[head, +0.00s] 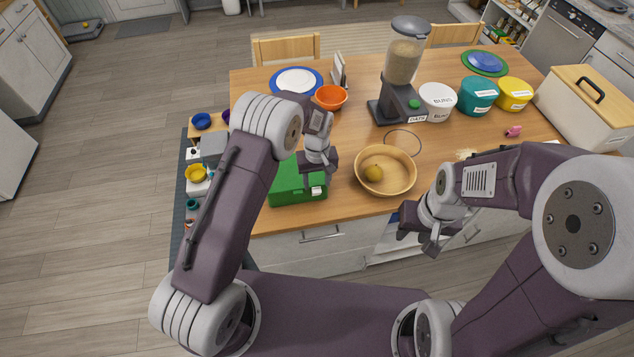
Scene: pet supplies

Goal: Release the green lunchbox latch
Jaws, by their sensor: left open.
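The green lunchbox (284,187) stands on the table's near edge, left of the wooden bowl, and looks closed. Its small pale latch (317,191) is on the front face, toward the right end. My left gripper (319,167) is open just above the right part of the lunchbox, over the latch side. I cannot tell if it touches the box. My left arm hides part of the lunchbox's left and back. My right gripper (420,240) hangs in front of the table's near edge, away from the lunchbox, with nothing visible in it.
An orange bowl (330,97) and a food dispenser (402,68) stand behind. A low shelf (181,200) with small bowls is at the left. A pink item (514,131) lies at the right.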

